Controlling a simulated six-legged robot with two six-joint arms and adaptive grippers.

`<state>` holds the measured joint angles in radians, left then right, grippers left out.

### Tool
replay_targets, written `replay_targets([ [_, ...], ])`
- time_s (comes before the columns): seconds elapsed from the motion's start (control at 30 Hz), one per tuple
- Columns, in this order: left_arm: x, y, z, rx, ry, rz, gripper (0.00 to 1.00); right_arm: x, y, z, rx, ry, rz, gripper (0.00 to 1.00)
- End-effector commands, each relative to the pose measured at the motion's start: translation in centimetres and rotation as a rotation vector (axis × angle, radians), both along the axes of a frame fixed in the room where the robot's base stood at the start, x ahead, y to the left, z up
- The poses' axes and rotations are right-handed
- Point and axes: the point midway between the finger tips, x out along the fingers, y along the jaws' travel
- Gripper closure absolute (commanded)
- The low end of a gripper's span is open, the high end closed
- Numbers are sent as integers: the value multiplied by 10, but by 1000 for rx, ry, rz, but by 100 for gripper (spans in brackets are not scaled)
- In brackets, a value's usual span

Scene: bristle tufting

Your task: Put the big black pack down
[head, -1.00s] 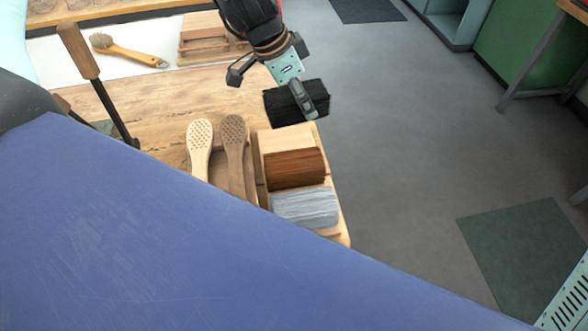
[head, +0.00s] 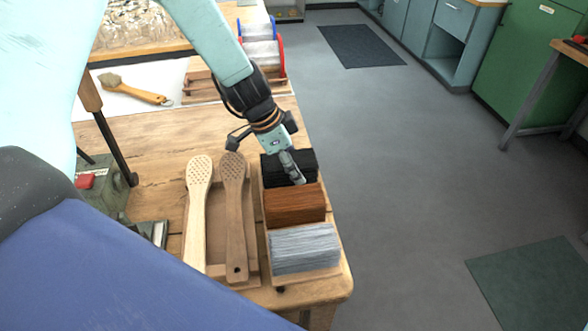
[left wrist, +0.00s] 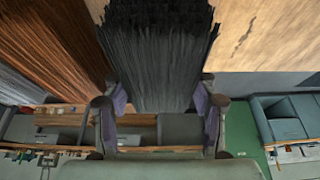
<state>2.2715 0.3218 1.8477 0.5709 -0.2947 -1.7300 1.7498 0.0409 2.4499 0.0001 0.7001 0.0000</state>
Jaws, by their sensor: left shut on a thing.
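The big black pack (head: 302,162) is a block of black bristles at the far end of a wooden tray on the workbench. It sits in line behind the brown bristle pack (head: 295,204). My left gripper (head: 291,170) is shut on the black pack from above. In the left wrist view the black pack (left wrist: 157,50) fills the space between the two fingers (left wrist: 160,112). Whether its underside touches the tray is hidden. My right gripper is not in view.
A grey bristle pack (head: 303,248) sits nearest in the tray. Two wooden brush handles with drilled heads (head: 200,210) (head: 236,205) lie left of it. A finished brush (head: 135,90) lies on a white sheet behind. Open floor (head: 400,170) lies to the right.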

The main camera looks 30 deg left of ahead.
Motion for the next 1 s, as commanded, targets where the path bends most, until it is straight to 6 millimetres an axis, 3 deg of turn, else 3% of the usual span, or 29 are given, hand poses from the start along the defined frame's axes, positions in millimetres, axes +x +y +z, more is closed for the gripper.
replay_targets([
  [0.6,1,0,-12,0,-2,1,86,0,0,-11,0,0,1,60],
  [0.63,1,0,-12,0,-2,1,40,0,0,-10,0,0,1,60],
  [0.87,1,0,-11,0,-2,1,21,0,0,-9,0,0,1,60],
  [1.0,1,0,-11,0,-2,1,19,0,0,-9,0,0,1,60],
])
